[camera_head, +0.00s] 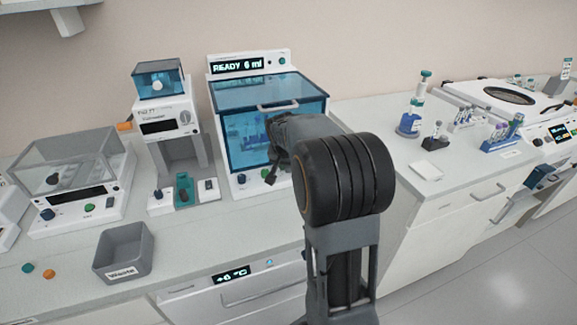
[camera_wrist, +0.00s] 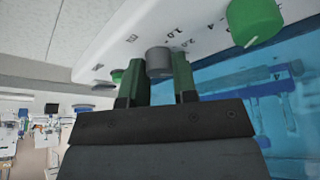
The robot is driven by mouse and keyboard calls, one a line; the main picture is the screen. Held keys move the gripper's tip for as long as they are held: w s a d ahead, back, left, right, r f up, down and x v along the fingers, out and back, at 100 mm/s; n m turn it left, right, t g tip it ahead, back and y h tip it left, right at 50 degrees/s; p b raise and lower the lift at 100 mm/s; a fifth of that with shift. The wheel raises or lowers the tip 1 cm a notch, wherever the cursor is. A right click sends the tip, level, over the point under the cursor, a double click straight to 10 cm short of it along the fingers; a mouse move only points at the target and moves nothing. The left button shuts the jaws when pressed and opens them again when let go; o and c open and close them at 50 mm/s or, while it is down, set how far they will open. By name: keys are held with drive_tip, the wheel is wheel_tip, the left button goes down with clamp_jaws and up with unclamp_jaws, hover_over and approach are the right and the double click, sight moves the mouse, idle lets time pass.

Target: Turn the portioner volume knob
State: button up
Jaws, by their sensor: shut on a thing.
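The portioner (camera_head: 268,58) is a white unit with a blue clear front cover, and its display (camera_head: 237,65) reads "READY 6 ml". In the wrist view a grey volume knob (camera_wrist: 159,62) sits on its white panel, beside printed scale marks such as 1.0 and 2.0. My gripper (camera_wrist: 160,78) is shut on this knob, one green finger on each side. In the head view my arm covers part of the portioner's front, and the gripped knob is hard to make out there. The knob's pointer cannot be seen.
A larger green knob (camera_wrist: 255,22) is close to my gripper on the same panel. A bottle (camera_head: 411,122) and tube racks (camera_head: 503,138) stand on the right counter.

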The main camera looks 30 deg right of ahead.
idle(0.5)
drive_tip(key=o, duration=0.9)
drive_tip(key=v, duration=1.3)
drive_tip(key=shift+s+a+r, duration=0.1)
drive_tip(key=shift+a+r, duration=0.15)
drive_tip(key=shift+r, duration=0.1)
